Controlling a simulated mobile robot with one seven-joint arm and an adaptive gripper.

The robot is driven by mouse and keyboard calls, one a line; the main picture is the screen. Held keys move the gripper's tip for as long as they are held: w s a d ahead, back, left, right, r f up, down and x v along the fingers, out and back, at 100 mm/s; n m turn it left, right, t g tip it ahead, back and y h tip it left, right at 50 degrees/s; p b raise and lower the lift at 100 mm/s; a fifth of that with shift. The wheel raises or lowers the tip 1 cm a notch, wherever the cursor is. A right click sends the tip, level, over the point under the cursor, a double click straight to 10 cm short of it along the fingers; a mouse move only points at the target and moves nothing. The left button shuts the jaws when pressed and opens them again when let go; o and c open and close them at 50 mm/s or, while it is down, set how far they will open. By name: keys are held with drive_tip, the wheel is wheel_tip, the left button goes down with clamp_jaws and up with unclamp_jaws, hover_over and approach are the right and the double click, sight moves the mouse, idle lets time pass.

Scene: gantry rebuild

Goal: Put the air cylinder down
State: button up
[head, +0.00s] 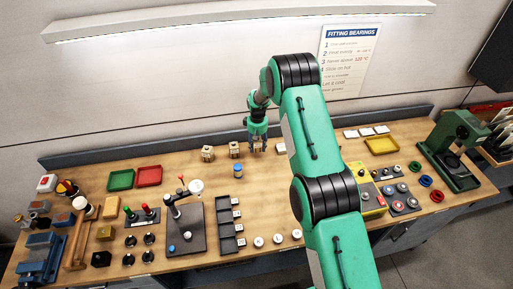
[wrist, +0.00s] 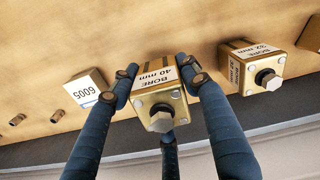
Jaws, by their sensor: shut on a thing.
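My gripper (head: 257,148) is over the back of the workbench in the head view. In the wrist view my gripper (wrist: 157,85) has its dark blue fingers closed on both sides of a brass-coloured air cylinder (wrist: 158,98), with another finger below it. The cylinder's label reads "BORE 40 mm" and a hex-headed rod end faces the camera. In the head view the fingers mostly hide it. I cannot tell whether its base touches the bench. A similar cylinder marked "BORE 32 mm" (wrist: 255,68) stands apart to the right in the wrist view.
A white box marked 6005 (wrist: 88,88) and small brass pins (wrist: 57,115) lie left in the wrist view. In the head view, a blue-capped pot (head: 238,171) stands in front of my gripper. The back upstand (head: 150,158) runs behind. Bare wood lies around the pot.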

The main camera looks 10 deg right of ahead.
sight(256, 147)
drive_tip(key=shift+w, duration=1.1)
drive_tip(key=shift+f, duration=0.15)
drive_tip(key=shift+f+p, duration=0.6)
drive_tip(key=shift+f, duration=1.05)
drive_tip(key=shift+f, duration=0.1)
drive_tip(key=o, duration=1.6)
drive_tip(key=shift+s, duration=0.1)
drive_tip(key=shift+r+b, duration=1.05)
drive_tip(key=shift+r, duration=5.05)
